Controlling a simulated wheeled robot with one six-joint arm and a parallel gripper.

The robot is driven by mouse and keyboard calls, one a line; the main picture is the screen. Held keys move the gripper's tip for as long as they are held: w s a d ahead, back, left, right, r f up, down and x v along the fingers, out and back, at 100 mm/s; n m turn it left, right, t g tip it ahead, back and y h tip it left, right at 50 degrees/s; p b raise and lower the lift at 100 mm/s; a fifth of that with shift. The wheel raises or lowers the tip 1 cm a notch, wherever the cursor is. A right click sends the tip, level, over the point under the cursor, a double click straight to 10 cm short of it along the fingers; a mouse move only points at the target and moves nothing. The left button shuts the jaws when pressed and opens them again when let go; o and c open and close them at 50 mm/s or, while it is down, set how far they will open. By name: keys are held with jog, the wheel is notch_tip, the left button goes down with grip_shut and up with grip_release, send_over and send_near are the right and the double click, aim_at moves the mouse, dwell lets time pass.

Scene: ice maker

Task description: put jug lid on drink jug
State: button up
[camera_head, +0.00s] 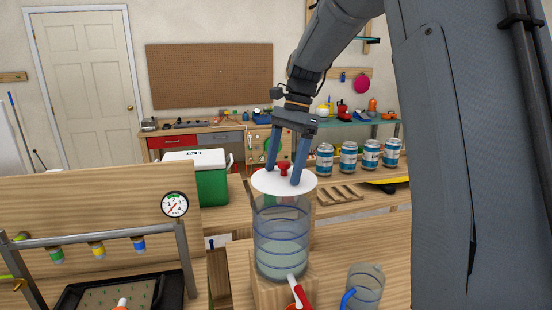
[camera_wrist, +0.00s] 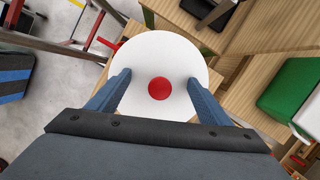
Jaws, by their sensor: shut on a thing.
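The jug lid (camera_head: 265,186) is a white disc with a red knob. It also shows in the wrist view (camera_wrist: 160,55), with the knob in the middle. My gripper (camera_head: 284,178) points down and is shut on the lid, its blue fingers on either side of the knob (camera_wrist: 159,88). The fingers stand well apart in the wrist view, and their contact points are not clear. The drink jug (camera_head: 281,235) is clear, with blue rings and a red-handled tap. It stands upright on a wooden block below the lid. The lid covers its top; I cannot tell whether they touch.
A clear glass (camera_head: 367,285) with a blue handle stands right of the jug. A metal frame with a gauge (camera_head: 175,204) and a black tray are at left. Several cans (camera_head: 348,158) and a green cooler (camera_head: 212,187) stand behind.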

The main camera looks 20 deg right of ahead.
aim_at(283, 175)
jog(key=shift+w, duration=0.2)
jog(key=shift+b+x, duration=0.8)
jog(key=shift+b, duration=0.1)
notch_tip(283, 175, down, 3)
jog(key=b, duration=0.2)
jog(key=shift+b, duration=0.35)
jog(key=shift+d+f, duration=0.1)
jog(key=shift+f, duration=0.75)
jog(key=shift+p, duration=0.35)
jog(key=shift+f, duration=0.7)
jog(key=o, duration=1.2)
jog(key=shift+c, duration=0.2)
